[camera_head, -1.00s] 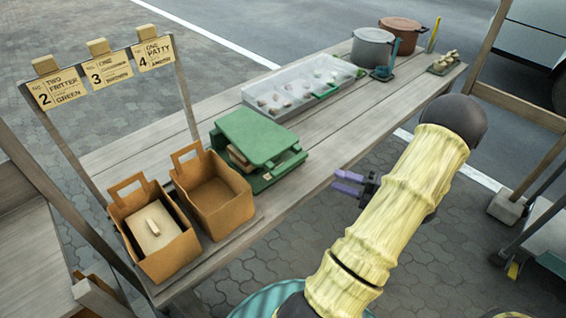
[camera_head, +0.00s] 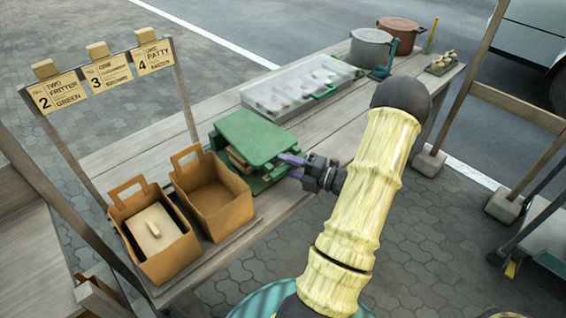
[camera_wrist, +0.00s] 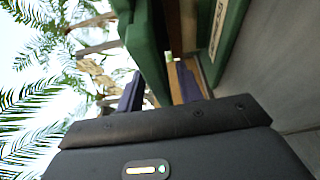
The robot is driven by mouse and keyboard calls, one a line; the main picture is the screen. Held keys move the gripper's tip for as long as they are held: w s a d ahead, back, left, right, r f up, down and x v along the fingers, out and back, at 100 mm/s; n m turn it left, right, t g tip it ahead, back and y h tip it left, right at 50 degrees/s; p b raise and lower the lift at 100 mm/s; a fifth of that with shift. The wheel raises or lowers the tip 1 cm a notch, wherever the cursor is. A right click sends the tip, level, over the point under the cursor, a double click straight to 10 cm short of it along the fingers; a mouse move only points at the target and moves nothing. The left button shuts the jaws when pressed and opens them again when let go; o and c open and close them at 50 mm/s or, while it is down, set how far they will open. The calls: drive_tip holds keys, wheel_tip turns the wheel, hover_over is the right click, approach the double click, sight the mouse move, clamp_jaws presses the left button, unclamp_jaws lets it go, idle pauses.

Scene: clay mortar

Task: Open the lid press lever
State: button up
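The green press (camera_head: 250,137) stands on the table, its flat green lid raised over a green base (camera_head: 262,184) with tan pieces between them. My gripper (camera_head: 288,166) is at the press's right side, with its purple fingers at the lid's edge. In the wrist view the two purple fingers (camera_wrist: 160,90) are spread apart. A green edge of the press (camera_wrist: 148,45) reaches down between them; I cannot tell whether they touch it. No separate lever can be made out.
A clear-covered tray (camera_head: 265,98) lies behind the press. Pots (camera_head: 370,50) stand at the far end. The table's front edge runs below my gripper.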

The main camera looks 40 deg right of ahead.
drive_tip(key=shift+x, duration=0.8)
clamp_jaws()
drive_tip(key=shift+a+r, duration=0.1)
drive_tip(key=shift+r, duration=0.05)
